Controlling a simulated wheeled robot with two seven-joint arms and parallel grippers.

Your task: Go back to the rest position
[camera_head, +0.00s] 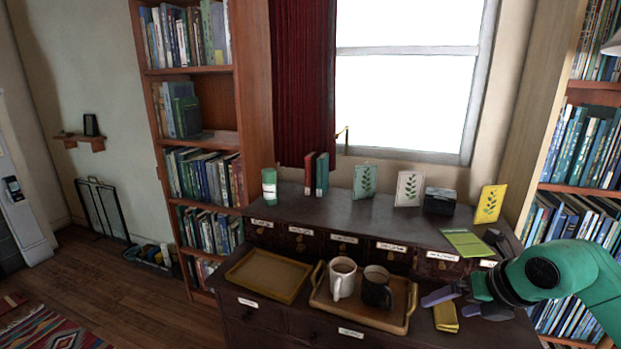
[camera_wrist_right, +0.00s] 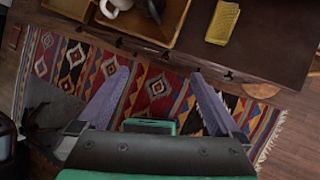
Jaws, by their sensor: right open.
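My right gripper (camera_head: 446,304) is at the front right of the dark cabinet (camera_head: 385,225), its green arm coming in from the right. In the right wrist view my right gripper (camera_wrist_right: 160,74) has its two purple fingers spread wide with nothing between them. It points down past the cabinet's front edge, over the patterned rug (camera_wrist_right: 155,85). A yellow block-like item (camera_head: 446,317) lies on the cabinet top close to the fingers in the head view. It also shows in the wrist view (camera_wrist_right: 223,22), apart from the fingers. My left gripper is not in view.
A wooden tray (camera_head: 322,300) holds a white mug (camera_head: 342,278) and a black mug (camera_head: 376,288), left of my right gripper. An empty tray (camera_head: 268,276) lies further left. Upright cards, books and a green can (camera_head: 269,187) line the back. Bookcases stand on both sides.

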